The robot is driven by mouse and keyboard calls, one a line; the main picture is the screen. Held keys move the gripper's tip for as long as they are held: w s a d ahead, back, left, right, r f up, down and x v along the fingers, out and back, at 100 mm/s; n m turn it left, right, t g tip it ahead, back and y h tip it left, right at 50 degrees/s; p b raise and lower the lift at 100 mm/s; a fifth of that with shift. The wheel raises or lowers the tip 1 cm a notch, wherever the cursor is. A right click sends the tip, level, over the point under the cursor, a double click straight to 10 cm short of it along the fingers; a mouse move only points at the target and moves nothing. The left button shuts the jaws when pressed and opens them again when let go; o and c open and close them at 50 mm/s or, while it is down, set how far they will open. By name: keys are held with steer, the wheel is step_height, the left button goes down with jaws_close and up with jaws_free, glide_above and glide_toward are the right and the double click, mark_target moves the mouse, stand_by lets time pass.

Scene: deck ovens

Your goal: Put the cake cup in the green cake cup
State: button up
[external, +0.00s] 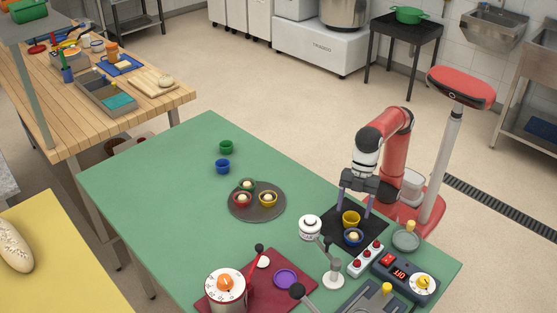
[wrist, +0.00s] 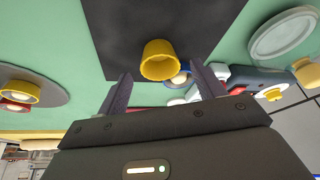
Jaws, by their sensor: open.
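My gripper (external: 356,207) is open and points down over the black mat, and its two fingers also show in the wrist view (wrist: 162,70). A yellow cup (external: 351,218) stands just below the fingertips; in the wrist view the yellow cup (wrist: 158,58) shows between and beyond them. It looks empty. A blue cup with a pale cake (external: 353,238) stands close beside it, partly hidden by it in the wrist view. An empty-looking green cup (external: 226,146) stands at the far left of the green table. Another green cup (external: 247,184), with a cake, is on the round tray.
The round brown tray (external: 256,216) also holds red (external: 242,199) and yellow (external: 268,199) cups with cakes. A blue cup (external: 223,167) stands near the far green one. A white-topped stand (external: 310,228), red-button box (external: 366,258) and timer box (external: 405,280) crowd the near side.

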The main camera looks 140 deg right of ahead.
steer(key=p+v, duration=0.1)
steer(key=v, duration=0.7)
steer(key=shift+r, duration=0.2)
steer(key=shift+s+d, duration=0.1)
steer(key=s+d+f+m, duration=0.1)
steer(key=s+d+f, duration=0.1)
steer(key=s+f, duration=0.2)
steer(key=s+d+f+m+h, duration=0.1)
steer(key=s+d+f, duration=0.2)
steer(key=s+f, duration=0.2)
steer(key=shift+f+t, duration=0.4)
steer(key=shift+f, duration=0.25)
steer(key=shift+o, duration=0.5)
steer(key=s+d+f+m, duration=0.2)
steer(key=s+d+f, duration=0.2)
steer(key=s+f, duration=0.6)
step_height(320, 180, down, 6)
steer(key=shift+r+m+t+h, duration=0.2)
steer(key=shift+m+t+h, duration=0.1)
steer(key=shift+h, duration=0.1)
steer(key=shift+s, duration=0.1)
